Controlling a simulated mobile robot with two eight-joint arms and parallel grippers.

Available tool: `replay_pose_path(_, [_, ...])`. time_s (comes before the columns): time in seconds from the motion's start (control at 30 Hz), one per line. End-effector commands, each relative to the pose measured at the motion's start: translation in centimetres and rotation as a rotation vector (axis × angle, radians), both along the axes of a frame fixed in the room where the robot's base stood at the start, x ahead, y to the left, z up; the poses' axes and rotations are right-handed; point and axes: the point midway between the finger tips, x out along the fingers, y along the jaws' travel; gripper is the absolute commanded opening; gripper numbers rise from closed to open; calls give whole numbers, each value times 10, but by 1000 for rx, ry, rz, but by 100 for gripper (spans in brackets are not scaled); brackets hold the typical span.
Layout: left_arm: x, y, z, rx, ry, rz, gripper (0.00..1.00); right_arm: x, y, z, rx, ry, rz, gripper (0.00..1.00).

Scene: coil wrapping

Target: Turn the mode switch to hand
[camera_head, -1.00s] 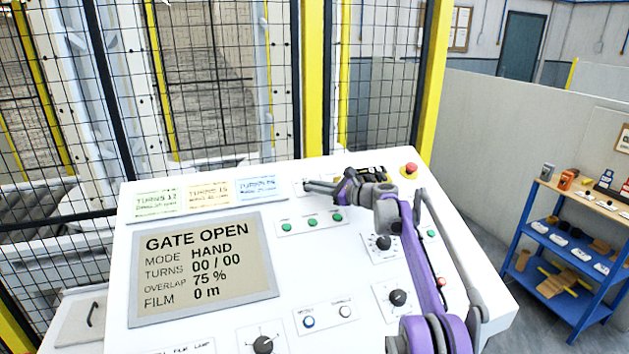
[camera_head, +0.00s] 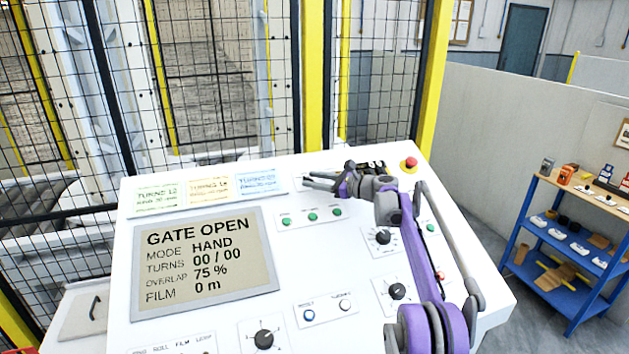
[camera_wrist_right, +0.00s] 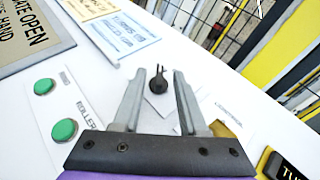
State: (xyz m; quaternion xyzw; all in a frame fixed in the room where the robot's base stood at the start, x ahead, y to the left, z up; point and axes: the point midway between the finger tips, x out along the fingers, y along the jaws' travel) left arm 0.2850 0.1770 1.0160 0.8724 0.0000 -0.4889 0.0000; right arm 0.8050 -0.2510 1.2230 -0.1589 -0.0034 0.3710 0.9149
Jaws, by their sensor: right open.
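My right gripper (camera_head: 307,181) is over the upper part of the console, fingers pointing left. In the right wrist view, its fingers are open with a gap between them. A small black knob (camera_wrist_right: 158,83) stands on the panel in line with that gap, near the fingertips and apart from both fingers. Its label cannot be read, so I cannot confirm it is the mode switch. My left gripper is out of view.
Green buttons (camera_head: 312,217) sit just below the gripper. Other black knobs (camera_head: 383,237) and a red emergency button (camera_head: 409,163) are on the console. Three label cards (camera_head: 209,191) line its upper left. A mesh fence stands behind; a blue shelf (camera_head: 570,300) is at right.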

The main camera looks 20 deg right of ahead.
Motion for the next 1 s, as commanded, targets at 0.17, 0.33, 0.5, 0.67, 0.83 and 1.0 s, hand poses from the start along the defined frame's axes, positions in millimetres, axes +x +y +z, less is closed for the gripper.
replay_pose_path(0.17, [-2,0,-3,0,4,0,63,-5,-5,-1,-1,2,-2,42])
replay_pose_path(0.33, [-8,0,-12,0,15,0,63,-26,-25,0,0,4,-3,42])
replay_pose_path(0.5, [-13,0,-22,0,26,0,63,-51,-49,4,0,3,-3,42])
replay_pose_path(0.67, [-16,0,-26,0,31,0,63,-69,-65,8,-1,2,-2,42])
replay_pose_path(0.83, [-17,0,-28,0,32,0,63,-77,-73,11,-1,0,-1,42])
replay_pose_path(1.0, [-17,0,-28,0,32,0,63,-78,-74,12,0,0,0,42])
